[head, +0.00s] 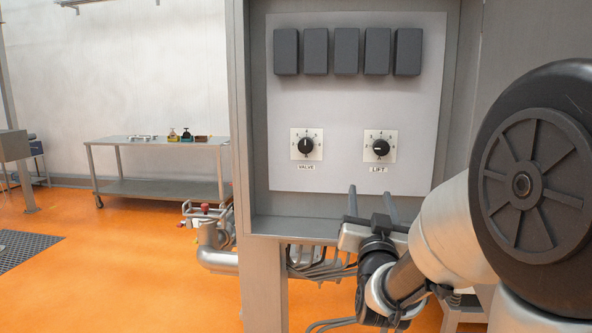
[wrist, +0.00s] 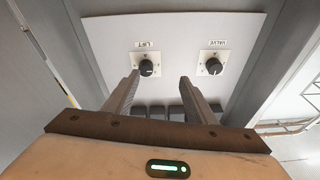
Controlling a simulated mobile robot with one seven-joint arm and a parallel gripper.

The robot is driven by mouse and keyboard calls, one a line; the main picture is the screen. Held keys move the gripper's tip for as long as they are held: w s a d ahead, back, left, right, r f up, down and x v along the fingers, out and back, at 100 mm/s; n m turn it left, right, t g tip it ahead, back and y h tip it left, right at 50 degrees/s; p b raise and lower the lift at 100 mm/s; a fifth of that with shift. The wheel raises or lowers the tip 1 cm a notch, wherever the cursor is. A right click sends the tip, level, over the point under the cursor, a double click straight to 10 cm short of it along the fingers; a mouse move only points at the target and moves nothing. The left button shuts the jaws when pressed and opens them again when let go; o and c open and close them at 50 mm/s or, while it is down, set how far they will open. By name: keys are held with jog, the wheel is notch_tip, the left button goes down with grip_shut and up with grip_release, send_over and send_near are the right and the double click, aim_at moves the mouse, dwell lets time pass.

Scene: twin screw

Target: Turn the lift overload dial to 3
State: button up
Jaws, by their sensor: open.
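The lift dial (head: 380,148) is a round black knob on a white square plate, labelled LIFT, at the lower right of the grey panel. A light mark on its knob looks roughly sideways; the exact number is too small to read. It also shows in the wrist view (wrist: 147,68), which is upside down, just beyond the left fingertip. My gripper (head: 370,188) is open and empty, below the lift dial in the head view. In the wrist view my gripper (wrist: 160,78) has its two fingers pointing at the panel, apart from the knob as far as I can tell.
A similar valve dial (head: 305,146) sits left of the lift dial. Several dark blocks (head: 346,51) line the panel's top. The cabinet's metal frame (head: 241,120) surrounds the panel. A steel table (head: 155,141) with small items stands far left; the orange floor between is mostly clear.

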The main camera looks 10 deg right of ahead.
jog(key=s+d+m+h, duration=0.1)
jog(key=s+d+h, duration=0.1)
send_near(382, 150)
jog(key=shift+t, duration=0.4)
jog(key=x, duration=0.8)
jog(key=shift+w+d+f+p, duration=0.15)
jog(key=shift+w+p, duration=0.2)
jog(key=shift+p, duration=0.05)
jog(key=c, duration=1)
jog(key=shift+m, duration=0.3)
jog(key=shift+c, duration=0.2)
